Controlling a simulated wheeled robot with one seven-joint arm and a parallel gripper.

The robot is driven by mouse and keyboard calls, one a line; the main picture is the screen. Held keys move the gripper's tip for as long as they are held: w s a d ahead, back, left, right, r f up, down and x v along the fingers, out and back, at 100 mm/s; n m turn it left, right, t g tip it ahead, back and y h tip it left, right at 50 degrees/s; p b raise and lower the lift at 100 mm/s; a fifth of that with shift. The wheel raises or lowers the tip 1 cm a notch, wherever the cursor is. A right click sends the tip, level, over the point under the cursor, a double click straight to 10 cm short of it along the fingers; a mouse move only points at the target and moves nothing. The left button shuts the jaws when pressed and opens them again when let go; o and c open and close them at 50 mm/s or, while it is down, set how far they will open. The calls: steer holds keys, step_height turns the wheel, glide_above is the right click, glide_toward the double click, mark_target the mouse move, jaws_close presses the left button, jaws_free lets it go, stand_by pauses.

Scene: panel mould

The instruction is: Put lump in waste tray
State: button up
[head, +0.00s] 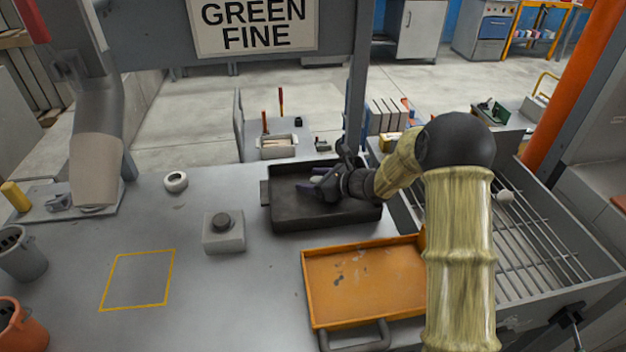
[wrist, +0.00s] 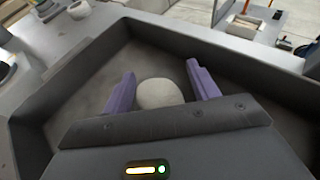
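My gripper (head: 318,182) is low inside a dark, deep tray (head: 325,218) on the bench. In the wrist view its two purple fingers (wrist: 160,85) stand apart, with a pale rounded lump (wrist: 160,93) between them. Narrow gaps show between the lump and both fingers. The lump appears to be at the dark tray's floor, though its underside is hidden by the gripper body. Another pale round lump (head: 505,196) lies on the bar grate at the right. I cannot tell by any label which tray is the waste tray.
An orange tray (head: 365,285) with a front handle sits in front of the dark tray. A grey block with a dark knob (head: 223,233) and a white ring (head: 176,182) stand to the left. The bar grate (head: 535,240) is at right. The yellow-outlined square (head: 138,280) is empty.

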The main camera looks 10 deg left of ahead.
steer(key=shift+r, duration=0.1)
steer(key=v, duration=1.2)
stand_by(0.4)
